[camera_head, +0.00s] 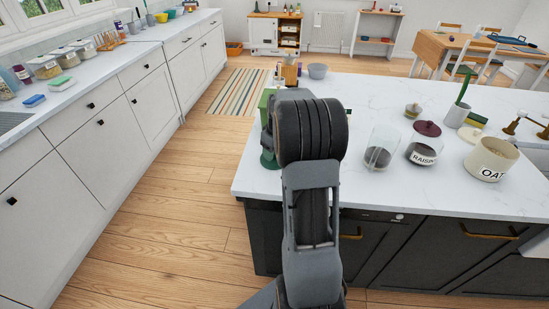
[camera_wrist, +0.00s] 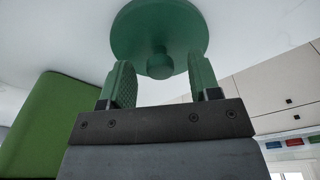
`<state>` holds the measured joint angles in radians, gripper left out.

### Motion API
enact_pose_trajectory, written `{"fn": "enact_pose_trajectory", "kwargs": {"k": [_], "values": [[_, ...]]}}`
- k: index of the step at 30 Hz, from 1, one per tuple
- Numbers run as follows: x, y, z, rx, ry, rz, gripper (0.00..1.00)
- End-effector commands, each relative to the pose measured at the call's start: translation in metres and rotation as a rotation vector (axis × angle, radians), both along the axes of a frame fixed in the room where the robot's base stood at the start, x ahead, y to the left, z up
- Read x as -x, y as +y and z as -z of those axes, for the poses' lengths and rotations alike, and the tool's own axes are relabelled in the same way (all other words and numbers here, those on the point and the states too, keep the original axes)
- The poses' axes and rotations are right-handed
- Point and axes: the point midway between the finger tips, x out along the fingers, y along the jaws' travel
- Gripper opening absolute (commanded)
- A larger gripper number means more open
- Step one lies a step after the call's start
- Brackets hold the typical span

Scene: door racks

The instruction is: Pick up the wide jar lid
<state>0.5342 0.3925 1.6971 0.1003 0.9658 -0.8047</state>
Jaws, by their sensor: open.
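A wide green round lid (camera_wrist: 128,32) with a round knob (camera_wrist: 160,68) shows in the wrist view, on a white surface that looks like the island top. Its knob points towards my gripper (camera_wrist: 162,78). My gripper is open, its two green fingers apart on either side of the knob in the picture. I cannot tell whether they touch it.
A tall green block (camera_wrist: 38,125) stands close beside the gripper; its edge shows in the head view (camera_head: 265,100). On the island (camera_head: 345,190) to the right stand a glass jar (camera_head: 388,138), a raisins jar (camera_head: 420,152) with a maroon lid (camera_head: 428,128), and an oat jar (camera_head: 488,165).

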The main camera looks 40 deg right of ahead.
Motion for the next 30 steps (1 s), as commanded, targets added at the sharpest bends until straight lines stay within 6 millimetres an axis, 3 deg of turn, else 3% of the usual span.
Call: {"fn": "enact_pose_trajectory", "kwargs": {"k": [11, 27, 30], "values": [[-0.0012, 0.0007, 0.0104, 0.000, 0.000, -0.001, 0.57], [-0.0011, 0.0006, 0.0099, 0.000, 0.000, -0.001, 0.07], [-0.0011, 0.0006, 0.0098, 0.000, 0.000, -0.001, 0.04]]}}
